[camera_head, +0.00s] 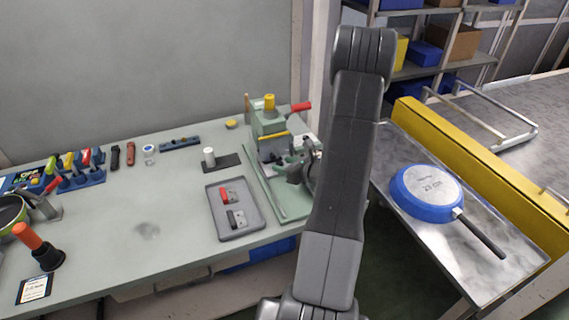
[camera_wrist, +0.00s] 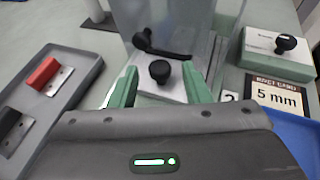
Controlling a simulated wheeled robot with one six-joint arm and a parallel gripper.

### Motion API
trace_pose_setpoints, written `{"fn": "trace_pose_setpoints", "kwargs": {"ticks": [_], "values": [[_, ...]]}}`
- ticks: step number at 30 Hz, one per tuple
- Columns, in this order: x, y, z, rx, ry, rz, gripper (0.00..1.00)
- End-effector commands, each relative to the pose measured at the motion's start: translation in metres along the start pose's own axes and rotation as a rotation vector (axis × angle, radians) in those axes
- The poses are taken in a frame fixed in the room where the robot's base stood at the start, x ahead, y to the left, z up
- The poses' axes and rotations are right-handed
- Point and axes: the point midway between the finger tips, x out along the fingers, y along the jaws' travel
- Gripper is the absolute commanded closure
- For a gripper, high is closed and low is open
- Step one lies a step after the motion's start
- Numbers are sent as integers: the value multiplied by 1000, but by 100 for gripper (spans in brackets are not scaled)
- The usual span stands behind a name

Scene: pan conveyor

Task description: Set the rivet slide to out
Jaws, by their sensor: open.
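A black round knob (camera_wrist: 160,71) stands on a pale metal plate of the green machine in the wrist view. A second black knob (camera_wrist: 285,43) sits on a green block (camera_wrist: 270,62) with a white label too small to read, at the right. I cannot tell for certain which knob is the rivet slide, nor its setting. My gripper (camera_wrist: 160,68) is open, its two green fingers on either side of the first knob, with visible gaps and no clear contact. In the head view my gripper (camera_head: 302,166) is at the machine (camera_head: 268,122), partly hidden by my arm.
A black lever (camera_wrist: 160,47) lies just behind the first knob. A grey tray (camera_head: 212,190) with red and black pieces is left of the machine. A "5 mm" card (camera_wrist: 282,97) is at the right. A blue pan (camera_head: 425,192) rests on the metal table at the right.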

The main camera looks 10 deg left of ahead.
Motion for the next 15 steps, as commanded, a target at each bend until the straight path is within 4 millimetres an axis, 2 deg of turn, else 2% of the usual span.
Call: {"fn": "trace_pose_setpoints", "kwargs": {"ticks": [11,15], "values": [[5,0,0,-1,0,0,59],[5,0,0,-1,0,0,86]]}}
